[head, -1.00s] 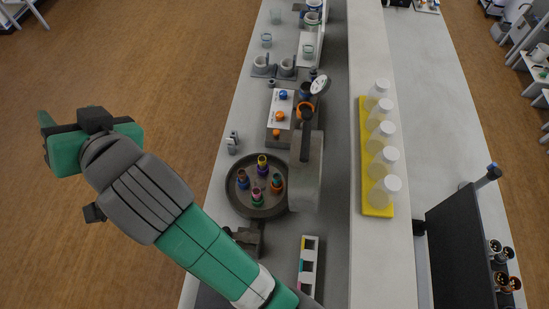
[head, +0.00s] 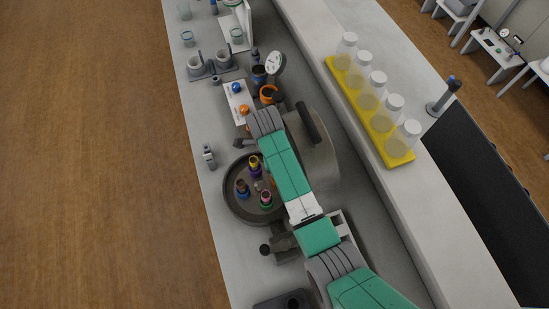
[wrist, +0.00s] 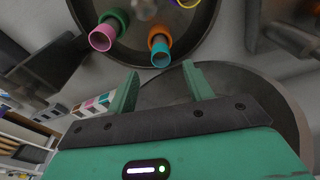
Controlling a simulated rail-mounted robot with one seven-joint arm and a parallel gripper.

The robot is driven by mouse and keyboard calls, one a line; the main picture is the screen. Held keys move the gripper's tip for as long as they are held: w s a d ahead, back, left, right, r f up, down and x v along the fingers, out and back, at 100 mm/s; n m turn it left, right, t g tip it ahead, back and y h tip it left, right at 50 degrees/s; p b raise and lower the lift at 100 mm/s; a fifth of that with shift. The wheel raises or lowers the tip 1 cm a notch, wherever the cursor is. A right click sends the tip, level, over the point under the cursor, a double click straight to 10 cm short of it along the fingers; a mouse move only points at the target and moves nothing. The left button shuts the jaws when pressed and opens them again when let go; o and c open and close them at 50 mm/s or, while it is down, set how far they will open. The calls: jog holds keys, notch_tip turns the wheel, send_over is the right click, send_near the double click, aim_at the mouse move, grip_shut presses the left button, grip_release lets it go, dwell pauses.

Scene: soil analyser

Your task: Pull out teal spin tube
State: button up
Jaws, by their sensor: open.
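The teal spin tube (wrist: 161,48) shows in the wrist view as a teal-ended tube with an orange collar, in the dark round rotor bowl (wrist: 190,46). My gripper (wrist: 161,84) is open and empty. Its two green fingers point towards this tube, one to each side of its line, and are apart from it. In the head view my arm covers most of this tube and hides my gripper. The bowl (head: 232,207) there shows a yellow-and-purple tube (head: 254,166), a blue-and-brown tube (head: 242,188) and a pink-and-green tube (head: 265,199).
The pink-and-green tube (wrist: 106,31) stands close left of the teal one in the wrist view. The raised grey lid (head: 322,150) with a dark handle is beside my arm. A yellow rack (head: 336,73) of bottles stands on the right ledge. A small grey item (head: 208,156) is left of the bowl.

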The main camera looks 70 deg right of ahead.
jog(key=f, duration=0.7)
jog(key=shift+s+d+f, duration=0.25)
jog(key=shift+s, duration=0.1)
jog(key=shift+c, duration=0.4)
grip_shut()
jog(key=c, duration=0.8)
grip_release()
grip_shut()
jog(key=shift+r, duration=0.1)
jog(key=shift+r+p, duration=0.5)
jog(key=shift+r, duration=0.1)
jog(key=shift+r+p, duration=3.15)
jog(key=shift+r, duration=0.15)
